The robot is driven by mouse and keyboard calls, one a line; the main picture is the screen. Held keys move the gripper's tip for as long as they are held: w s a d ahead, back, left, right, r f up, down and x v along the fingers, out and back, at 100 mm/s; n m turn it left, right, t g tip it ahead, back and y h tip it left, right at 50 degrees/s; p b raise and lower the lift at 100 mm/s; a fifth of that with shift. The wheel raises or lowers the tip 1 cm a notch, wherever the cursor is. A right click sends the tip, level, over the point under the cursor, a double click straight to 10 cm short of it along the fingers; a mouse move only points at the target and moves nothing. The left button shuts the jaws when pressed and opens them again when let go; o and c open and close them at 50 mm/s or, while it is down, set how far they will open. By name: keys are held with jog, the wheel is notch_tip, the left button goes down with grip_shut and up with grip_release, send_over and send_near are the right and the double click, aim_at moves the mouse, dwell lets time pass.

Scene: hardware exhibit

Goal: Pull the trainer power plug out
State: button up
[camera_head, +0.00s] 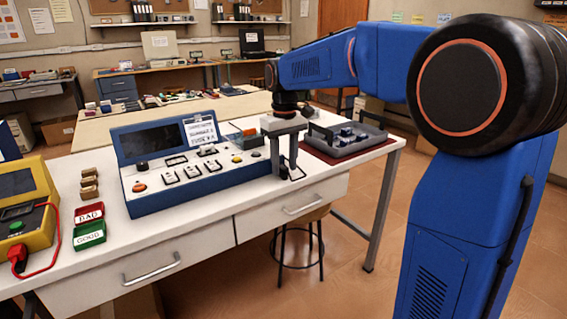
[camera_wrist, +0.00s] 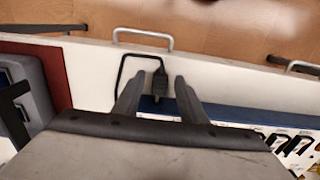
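The trainer is a blue console (camera_head: 190,165) with a dark screen and several switches, standing on the white bench. The cord also shows beside the trainer in the head view (camera_head: 297,173). My gripper (camera_head: 284,170) points down at the trainer's right end. In the wrist view its open fingers (camera_wrist: 158,83) lie either side of the plug, with gaps. The exact depth is unclear.
A grey tray (camera_head: 345,147) on a red mat (camera_head: 377,147) lies to the right. Red BAD (camera_head: 89,213) and green GOOD (camera_head: 89,236) bins and a yellow device (camera_head: 38,190) stand left. The bench front has drawer handles (camera_head: 152,269). Bare bench shows before my gripper.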

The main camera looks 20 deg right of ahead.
aim_at(284, 167)
notch_tip(284, 167, up, 17)
jog(key=shift+r, duration=0.2)
dwell(0.7)
jog(key=s+d+f+m+t, duration=0.1)
jog(key=s+d+f+t, duration=0.1)
jog(key=s+f, duration=1.1)
jog(key=s+d+f+m+t, duration=0.2)
jog(key=s+d+f, duration=0.2)
jog(key=s+f, duration=1)
jog(key=s, duration=0.5)
jog(key=shift+s+d+m+t, duration=0.3)
jog(key=shift+s+d+t, duration=0.1)
jog(key=shift+r, duration=0.1)
